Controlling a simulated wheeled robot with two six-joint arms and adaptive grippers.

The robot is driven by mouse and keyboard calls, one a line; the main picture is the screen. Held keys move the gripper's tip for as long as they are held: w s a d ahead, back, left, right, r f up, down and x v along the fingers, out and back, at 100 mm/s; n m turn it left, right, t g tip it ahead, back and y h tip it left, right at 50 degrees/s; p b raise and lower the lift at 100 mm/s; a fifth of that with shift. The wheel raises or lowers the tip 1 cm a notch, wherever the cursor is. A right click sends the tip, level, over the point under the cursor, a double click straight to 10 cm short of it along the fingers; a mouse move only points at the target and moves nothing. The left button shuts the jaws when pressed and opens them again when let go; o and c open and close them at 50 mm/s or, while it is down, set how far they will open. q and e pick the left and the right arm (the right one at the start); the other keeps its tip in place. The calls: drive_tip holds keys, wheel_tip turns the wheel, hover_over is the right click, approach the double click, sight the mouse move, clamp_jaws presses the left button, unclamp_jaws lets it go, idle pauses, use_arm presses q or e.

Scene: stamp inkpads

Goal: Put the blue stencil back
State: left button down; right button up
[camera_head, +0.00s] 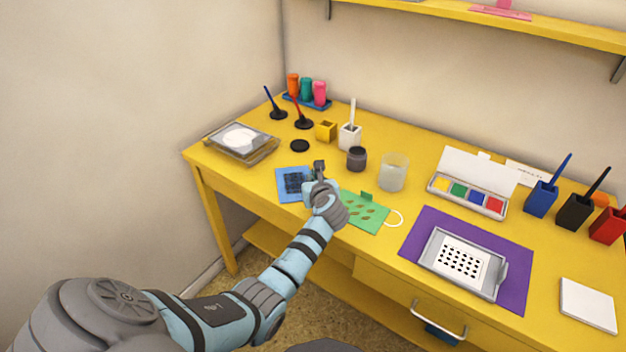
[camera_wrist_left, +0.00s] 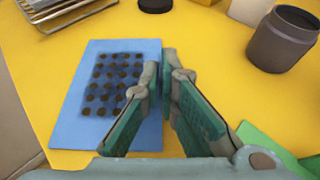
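The blue stencil (camera_head: 283,186) is a flat blue sheet with rows of dark round spots, lying on the yellow table left of the middle. It shows in the left wrist view (camera_wrist_left: 75,115), with its right edge at my fingers. My left gripper (camera_head: 319,168) is at that right edge, pointing down. In the left wrist view its green-padded fingers (camera_wrist_left: 166,75) are close together with a narrow gap. I cannot tell whether they pinch a part of the stencil, as the fingers hide that spot. My right gripper is not in view.
A green stencil (camera_head: 375,219) with a raised tab lies just right of my left gripper. A dark jar (camera_head: 357,159) and a frosted cup (camera_head: 393,172) stand behind it. Stacked trays (camera_head: 262,153) are at the left; a purple mat (camera_head: 420,228) is at the right.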

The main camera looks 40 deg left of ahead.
use_arm(q)
drive_tip(key=c, duration=1.8)
unclamp_jaws()
drive_tip(key=shift+d+r+p, duration=0.1)
drive_tip(key=shift+r+p, duration=0.1)
drive_tip(key=shift+p, duration=0.1)
drive_tip(key=p+v, duration=0.3)
drive_tip(key=v, duration=0.8)
drive_tip(key=shift+d, duration=0.1)
drive_tip(key=shift+s+d+r, duration=0.1)
drive_tip(key=shift+s+d, duration=0.15)
drive_tip(key=shift+s, duration=0.05)
